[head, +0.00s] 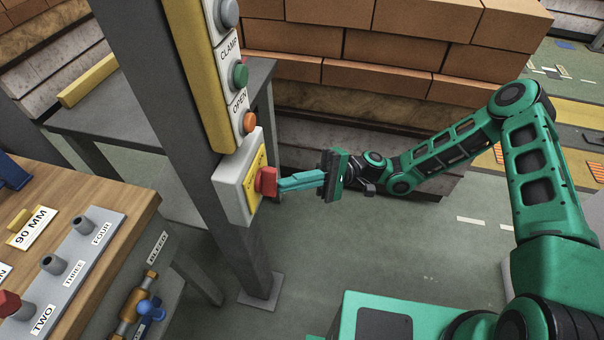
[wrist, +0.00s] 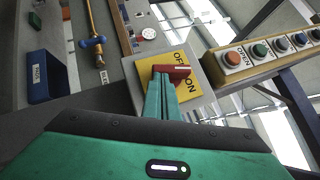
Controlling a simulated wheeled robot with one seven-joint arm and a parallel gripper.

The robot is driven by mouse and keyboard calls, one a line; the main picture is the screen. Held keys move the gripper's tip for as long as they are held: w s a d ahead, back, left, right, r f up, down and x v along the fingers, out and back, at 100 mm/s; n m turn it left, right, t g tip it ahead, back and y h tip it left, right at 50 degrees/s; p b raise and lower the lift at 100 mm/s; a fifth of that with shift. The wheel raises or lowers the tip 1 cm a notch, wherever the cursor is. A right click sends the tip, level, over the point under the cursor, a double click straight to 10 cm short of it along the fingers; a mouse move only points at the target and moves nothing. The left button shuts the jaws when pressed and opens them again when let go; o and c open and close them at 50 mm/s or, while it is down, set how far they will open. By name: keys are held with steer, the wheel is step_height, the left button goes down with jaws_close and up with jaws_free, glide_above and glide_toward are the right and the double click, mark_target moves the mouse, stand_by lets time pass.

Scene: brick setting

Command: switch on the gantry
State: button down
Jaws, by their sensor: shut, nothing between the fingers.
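A red switch knob (head: 265,181) sits on a yellow plate (head: 251,186) fixed to a grey box (head: 230,189) on the post. In the wrist view the red knob (wrist: 172,71) lies across the yellow plate (wrist: 182,92), between lettering that seems to read OFF and ON. A pale mark shows at the knob's right end; which word it points to I cannot tell. My gripper (head: 281,183) is shut and empty. Its fingertips (wrist: 162,79) are at the knob and appear to touch its side. They hide part of the knob and plate.
A yellow button panel (head: 203,75) with a green button (head: 240,75) and an orange button (head: 250,122) is just above the switch on the grey post (head: 150,90). A wooden bench (head: 120,210) stands at left. A brick wall (head: 400,40) is behind my arm.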

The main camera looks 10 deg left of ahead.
steer(key=m+y, duration=0.1)
steer(key=s+m+y, duration=0.1)
steer(key=m, duration=0.1)
steer(key=shift+s+f+y, duration=0.1)
steer(key=shift+f+y, duration=0.2)
steer(key=shift+f, duration=0.05)
steer(key=shift+s+f, duration=0.1)
steer(key=shift+s, duration=0.05)
stand_by(0.4)
steer(key=w+a+f+v, duration=0.1)
steer(key=v, duration=1.2)
steer(key=shift+a+f, duration=0.4)
